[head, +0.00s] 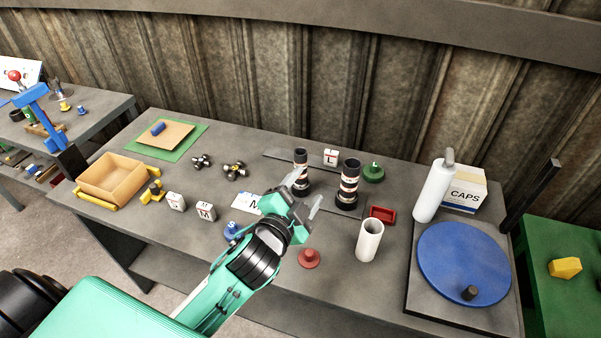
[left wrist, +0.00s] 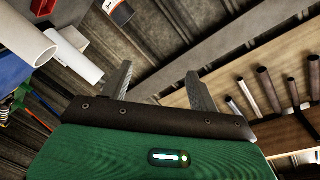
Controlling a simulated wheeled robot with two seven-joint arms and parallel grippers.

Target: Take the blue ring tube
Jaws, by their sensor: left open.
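Two dark upright tubes with pale and reddish bands stand mid-table in the head view: a left one (head: 301,182) and a right one (head: 348,190). I cannot make out a blue ring on either. Part of a banded tube (left wrist: 117,11) shows at the top of the left wrist view, cut off by the edge. My left gripper (head: 306,192) is open and empty, with its fingers in front of the left banded tube in the picture. The open fingers also show in the left wrist view (left wrist: 158,75), with nothing between them. My right gripper is not in view.
A white open tube (head: 369,241), red tray (head: 382,214) and red knobbed piece (head: 309,258) lie near the gripper. A white bottle (head: 434,190) and blue disc (head: 464,262) stand right. A cardboard tray (head: 113,178) and green mat (head: 140,149) lie left.

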